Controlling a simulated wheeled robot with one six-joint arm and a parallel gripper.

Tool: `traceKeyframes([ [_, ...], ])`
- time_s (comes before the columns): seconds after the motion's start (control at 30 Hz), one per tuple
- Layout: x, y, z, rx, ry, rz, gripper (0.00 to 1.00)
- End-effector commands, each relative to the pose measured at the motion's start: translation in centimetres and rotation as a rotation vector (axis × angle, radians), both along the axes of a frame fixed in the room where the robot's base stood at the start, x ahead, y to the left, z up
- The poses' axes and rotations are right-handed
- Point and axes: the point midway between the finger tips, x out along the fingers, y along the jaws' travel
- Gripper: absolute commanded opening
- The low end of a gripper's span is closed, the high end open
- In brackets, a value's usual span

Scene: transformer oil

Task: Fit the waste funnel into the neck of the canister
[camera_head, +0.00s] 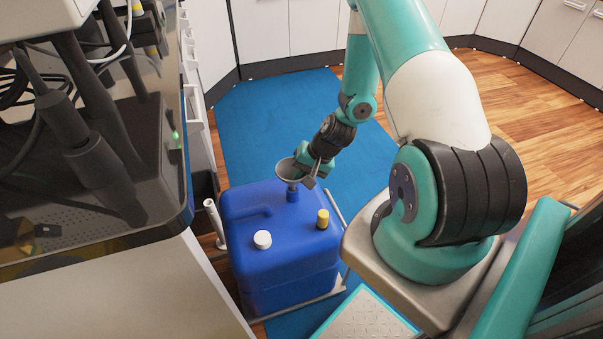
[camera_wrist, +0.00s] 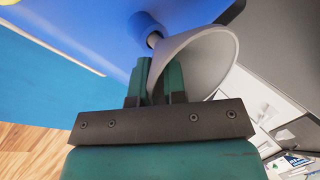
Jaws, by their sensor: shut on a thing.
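The blue canister (camera_head: 275,262) stands upright on the floor, with its neck (camera_head: 292,194) towards the back of its top. The grey waste funnel (camera_head: 286,170) is above that neck, with its wide mouth up. My gripper (camera_head: 306,169) is shut on the funnel at its right side. In the wrist view the gripper (camera_wrist: 158,80) has its green fingers against the funnel (camera_wrist: 205,55). The funnel's narrow end meets the blue neck (camera_wrist: 143,24) there; how deep it sits inside I cannot tell.
A white cap (camera_head: 262,240) and a yellow cap (camera_head: 323,219) are on the canister's top. A bench with dark equipment (camera_head: 110,130) stands close on the left. A white cylindrical thing (camera_head: 214,222) stands left of the canister. The blue mat (camera_head: 270,110) behind is clear.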

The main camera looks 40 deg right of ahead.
Motion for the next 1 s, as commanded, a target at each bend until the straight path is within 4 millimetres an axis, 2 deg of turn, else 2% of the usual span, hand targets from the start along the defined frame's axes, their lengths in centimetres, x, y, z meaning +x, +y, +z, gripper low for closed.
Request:
traceKeyframes([
  [0.63, 0.0, 0.0, -1.7, 0.0, 0.0, 0.0, 0.0],
  [0.67, 0.0, 0.0, -1.6, -0.001, -0.001, 0.0, 0.17],
  [0.77, 0.0, 0.0, -1.6, 0.0, 0.0, 0.0, 0.4],
  [1.0, 0.0, 0.0, -1.6, 0.0, 0.0, 0.0, 0.42],
])
